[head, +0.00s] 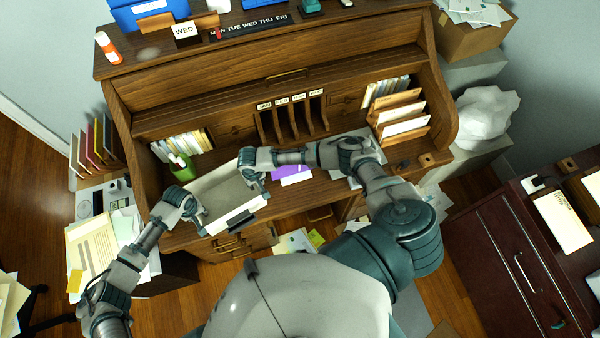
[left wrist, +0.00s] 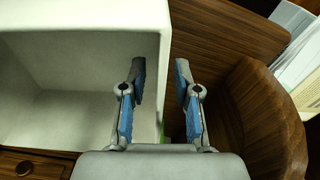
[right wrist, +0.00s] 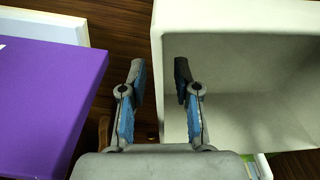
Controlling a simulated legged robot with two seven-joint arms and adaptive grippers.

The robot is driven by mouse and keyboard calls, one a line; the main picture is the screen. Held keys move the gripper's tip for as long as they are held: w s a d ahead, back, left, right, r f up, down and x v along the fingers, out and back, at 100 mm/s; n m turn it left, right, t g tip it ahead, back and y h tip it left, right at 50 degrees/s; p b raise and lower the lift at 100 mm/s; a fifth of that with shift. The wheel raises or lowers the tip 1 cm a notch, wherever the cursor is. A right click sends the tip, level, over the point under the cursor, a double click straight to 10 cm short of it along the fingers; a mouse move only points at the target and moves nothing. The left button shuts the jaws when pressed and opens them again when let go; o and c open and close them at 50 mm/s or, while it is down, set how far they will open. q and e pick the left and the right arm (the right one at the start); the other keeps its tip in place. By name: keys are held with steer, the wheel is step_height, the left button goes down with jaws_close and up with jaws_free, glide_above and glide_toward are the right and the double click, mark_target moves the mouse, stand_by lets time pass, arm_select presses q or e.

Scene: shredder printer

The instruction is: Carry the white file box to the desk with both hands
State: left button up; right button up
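The white file box (head: 224,186) is open-topped, with a dark label holder on its near side. In the head view it is over the left part of the wooden roll-top desk (head: 330,188), near the front edge; I cannot tell whether it rests fully on it. My left gripper (head: 202,218) is at its left side; in the left wrist view the fingers (left wrist: 160,95) straddle the box wall (left wrist: 165,60), spread apart with gaps. My right gripper (head: 250,172) is at its right side; in the right wrist view its fingers (right wrist: 160,95) likewise straddle the opposite wall (right wrist: 158,50), apart.
A green cup (head: 183,168) stands just behind the box's left. A purple item (head: 290,172) lies right of the box. A dark red cabinet (head: 510,262) stands at right.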

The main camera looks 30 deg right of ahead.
arm_select(q)
steer(key=r, duration=1)
steer(key=shift+s+r, duration=0.15)
steer(key=shift+s, duration=0.25)
arm_select(e)
steer(key=shift+r, duration=0.1)
arm_select(q)
steer(key=shift+r, duration=0.1)
arm_select(e)
steer(key=shift+r, duration=0.3)
steer(key=r, duration=0.7)
steer(key=s+r, duration=0.1)
steer(key=r, duration=0.3)
